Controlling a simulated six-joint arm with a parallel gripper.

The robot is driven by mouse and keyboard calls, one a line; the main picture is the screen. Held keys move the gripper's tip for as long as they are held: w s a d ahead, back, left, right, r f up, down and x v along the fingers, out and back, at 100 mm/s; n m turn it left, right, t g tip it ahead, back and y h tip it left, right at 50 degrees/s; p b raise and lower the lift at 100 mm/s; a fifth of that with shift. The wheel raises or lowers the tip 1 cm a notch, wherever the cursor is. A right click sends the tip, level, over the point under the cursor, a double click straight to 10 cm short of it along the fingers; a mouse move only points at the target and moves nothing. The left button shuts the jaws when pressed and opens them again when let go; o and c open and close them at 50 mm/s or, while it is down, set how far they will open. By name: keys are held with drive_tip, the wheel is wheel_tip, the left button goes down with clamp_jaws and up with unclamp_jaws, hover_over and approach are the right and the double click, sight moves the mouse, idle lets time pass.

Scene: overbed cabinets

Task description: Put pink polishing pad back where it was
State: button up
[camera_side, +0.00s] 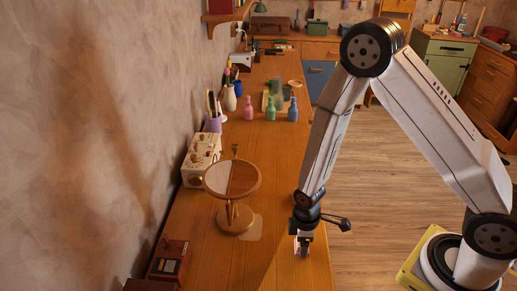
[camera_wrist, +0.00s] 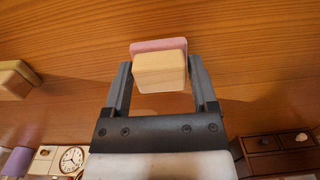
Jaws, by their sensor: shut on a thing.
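The pink polishing pad (camera_wrist: 158,46) is a small block with a pink layer on a pale wooden body. It sits between the two fingers of my gripper (camera_wrist: 160,75) in the wrist view. The fingers are shut on its sides. In the side view my gripper (camera_side: 303,243) points down, low over the right edge of the wooden bench. The pad is mostly hidden there by the fingers. I cannot tell whether it touches the bench top.
A round two-tone disc on a stand (camera_side: 231,179) is left of my gripper, with a flat tan patch (camera_side: 251,229) beside its base. A cream box with knobs (camera_side: 200,158), a dark red box (camera_side: 170,260) and coloured bottles (camera_side: 270,108) stand along the bench (camera_side: 205,235).

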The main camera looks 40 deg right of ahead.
drive_tip(key=shift+f, duration=0.35)
drive_tip(key=o, duration=1.2)
drive_tip(key=shift+r, duration=0.15)
drive_tip(key=shift+w+r, duration=0.15)
drive_tip(key=shift+r, duration=5.9)
